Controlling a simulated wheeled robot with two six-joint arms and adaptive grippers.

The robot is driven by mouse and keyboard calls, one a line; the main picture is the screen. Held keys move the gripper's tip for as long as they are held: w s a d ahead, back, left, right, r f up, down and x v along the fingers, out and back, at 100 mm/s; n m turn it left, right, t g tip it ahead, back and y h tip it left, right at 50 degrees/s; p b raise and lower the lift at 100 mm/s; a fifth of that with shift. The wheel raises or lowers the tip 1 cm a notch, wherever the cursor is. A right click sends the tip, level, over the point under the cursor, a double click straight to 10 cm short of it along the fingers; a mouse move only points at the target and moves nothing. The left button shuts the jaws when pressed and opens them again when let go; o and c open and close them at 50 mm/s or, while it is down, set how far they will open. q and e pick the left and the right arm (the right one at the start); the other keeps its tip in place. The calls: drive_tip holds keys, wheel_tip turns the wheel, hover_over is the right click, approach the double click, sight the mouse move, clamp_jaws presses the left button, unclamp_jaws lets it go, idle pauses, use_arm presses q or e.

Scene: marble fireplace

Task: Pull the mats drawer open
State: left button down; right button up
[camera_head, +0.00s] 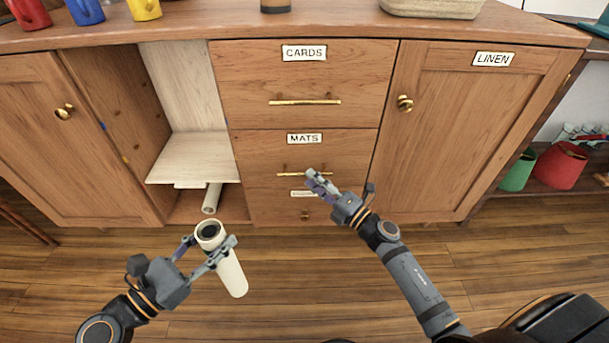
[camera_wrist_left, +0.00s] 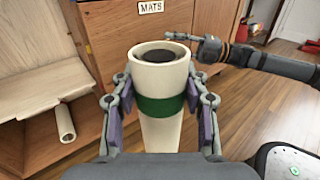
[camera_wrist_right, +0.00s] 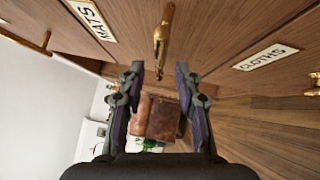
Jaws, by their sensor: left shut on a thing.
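The mats drawer (camera_head: 345,148) is the wooden front labelled MATS in the middle column, and it looks shut. Its brass bar handle (camera_head: 290,174) crosses the front below the label. My right gripper (camera_head: 313,177) is at the right end of that handle. In the right wrist view its fingers are open, with the mats handle (camera_wrist_right: 163,38) just ahead of and between the fingertips, apparently not gripped. My left gripper (camera_wrist_left: 158,88) is shut on a cream tube (camera_wrist_left: 165,75) with a green band and dark centre. It holds the tube in front of the cabinet.
The cards drawer (camera_head: 240,80) is above and a cloths drawer (camera_wrist_right: 285,50) below. The linen door (camera_head: 440,140) is at the right. An open compartment at the left holds another cream tube (camera_head: 212,198). Mugs (camera_head: 86,11) stand on the top. Floor in front is clear.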

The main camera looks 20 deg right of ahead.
drive_tip(key=x, duration=0.4)
drive_tip(key=shift+c, duration=0.2)
clamp_jaws()
